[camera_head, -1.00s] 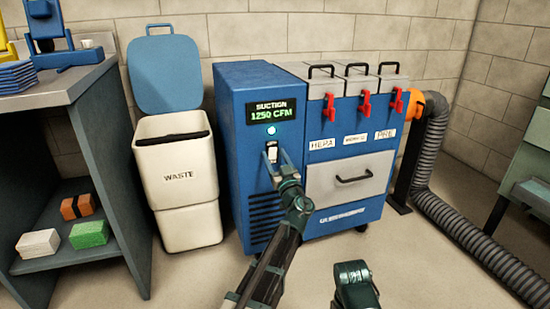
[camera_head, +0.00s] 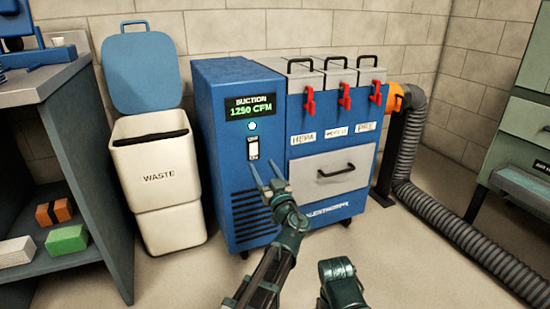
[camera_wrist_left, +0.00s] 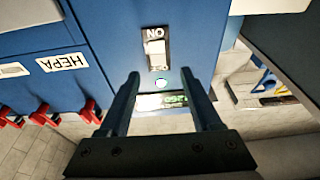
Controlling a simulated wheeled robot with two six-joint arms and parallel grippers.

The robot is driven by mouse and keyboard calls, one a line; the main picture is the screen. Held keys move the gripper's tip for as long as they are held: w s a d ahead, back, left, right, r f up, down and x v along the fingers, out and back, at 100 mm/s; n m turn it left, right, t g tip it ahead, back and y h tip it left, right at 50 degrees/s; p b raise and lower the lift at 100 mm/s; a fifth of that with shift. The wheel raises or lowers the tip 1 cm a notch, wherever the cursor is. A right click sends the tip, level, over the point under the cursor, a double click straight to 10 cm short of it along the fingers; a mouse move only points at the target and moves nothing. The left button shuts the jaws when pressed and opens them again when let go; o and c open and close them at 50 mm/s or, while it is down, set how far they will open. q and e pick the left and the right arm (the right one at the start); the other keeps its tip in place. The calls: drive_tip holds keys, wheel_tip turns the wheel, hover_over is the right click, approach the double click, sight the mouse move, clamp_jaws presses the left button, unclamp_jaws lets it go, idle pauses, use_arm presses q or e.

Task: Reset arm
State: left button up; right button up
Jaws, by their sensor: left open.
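My left gripper (camera_head: 262,172) is open and empty in front of the blue suction machine (camera_head: 218,140), just below its white rocker switch (camera_head: 253,148) in the head view. The display (camera_head: 250,106) reads "SUCTION 1250 CFM" in green, and a round light (camera_head: 252,126) under it glows. In the left wrist view my open fingers (camera_wrist_left: 162,80) point at the blue panel. The switch (camera_wrist_left: 156,48) with its "ON" label appears upside down beyond the fingertips, with a gap between. A dark green link of my right arm (camera_head: 342,285) shows at the bottom; its gripper does not show.
A white waste bin (camera_head: 160,185) with a raised blue lid stands left of the machine. A shelf unit (camera_head: 90,170) is at far left. Red latches (camera_head: 344,96) line the machine's top. A grey hose (camera_head: 445,212) runs along the floor at right.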

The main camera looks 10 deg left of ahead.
use_arm(q)
drive_tip(key=s+f+m+g+h+p, duration=0.1)
drive_tip(key=s+f+g+h+p, duration=0.1)
drive_tip(key=s+g+p, duration=0.4)
drive_tip(key=s+f+m+g+h+p, duration=0.25)
drive_tip(key=s+g+p, duration=0.25)
drive_tip(key=s+p, duration=0.3)
drive_tip(key=s+d+m+g+h+p, duration=0.6)
drive_tip(key=s+d+m+p, duration=0.15)
drive_tip(key=s+d, duration=0.7)
wheel_tip(320, 180, up, 37)
drive_tip(key=s+a+p, duration=0.1)
drive_tip(key=p, duration=3.6)
drive_tip(key=shift+s+a+p, duration=0.25)
drive_tip(key=shift+a+p, duration=0.05)
drive_tip(key=shift+p, duration=0.05)
